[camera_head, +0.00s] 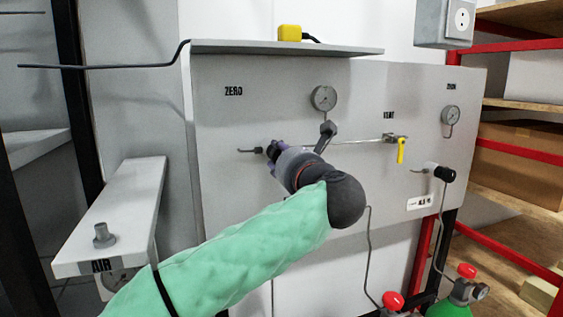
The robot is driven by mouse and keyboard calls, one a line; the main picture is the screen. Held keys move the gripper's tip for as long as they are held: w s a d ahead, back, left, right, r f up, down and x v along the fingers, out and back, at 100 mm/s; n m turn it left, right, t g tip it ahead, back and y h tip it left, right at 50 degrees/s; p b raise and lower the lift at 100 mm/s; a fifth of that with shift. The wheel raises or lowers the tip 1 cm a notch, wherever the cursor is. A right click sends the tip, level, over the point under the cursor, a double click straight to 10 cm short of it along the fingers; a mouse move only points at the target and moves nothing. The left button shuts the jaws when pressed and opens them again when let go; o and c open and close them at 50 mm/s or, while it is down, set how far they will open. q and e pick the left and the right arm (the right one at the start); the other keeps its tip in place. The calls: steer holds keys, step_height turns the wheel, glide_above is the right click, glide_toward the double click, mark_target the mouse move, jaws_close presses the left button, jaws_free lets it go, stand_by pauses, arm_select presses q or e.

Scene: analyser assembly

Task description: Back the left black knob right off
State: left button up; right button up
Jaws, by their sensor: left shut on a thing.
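My left gripper (272,152) is at the panel (230,195), below and right of the ZERO label. Its arm comes in from the lower left in a green sleeve. The gripper is shut on the left black knob, which is mostly hidden behind the fingers. A short thin pipe ends at the knob's left side. My right gripper is not in view.
A round gauge (323,98) and a yellow-handled valve (401,150) are on the panel. A shelf (280,48) with a yellow block (290,33) juts out above. A grey bracket marked AIR (125,215) stands at left. Gas bottles (450,308) stand lower right.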

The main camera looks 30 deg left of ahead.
arm_select(q)
steer(key=shift+f, duration=0.1)
steer(key=o, duration=1.1)
steer(key=shift+o, duration=0.2)
steer(key=shift+d, duration=0.1)
steer(key=v, duration=1.1)
steer(key=shift+s+d, duration=0.3)
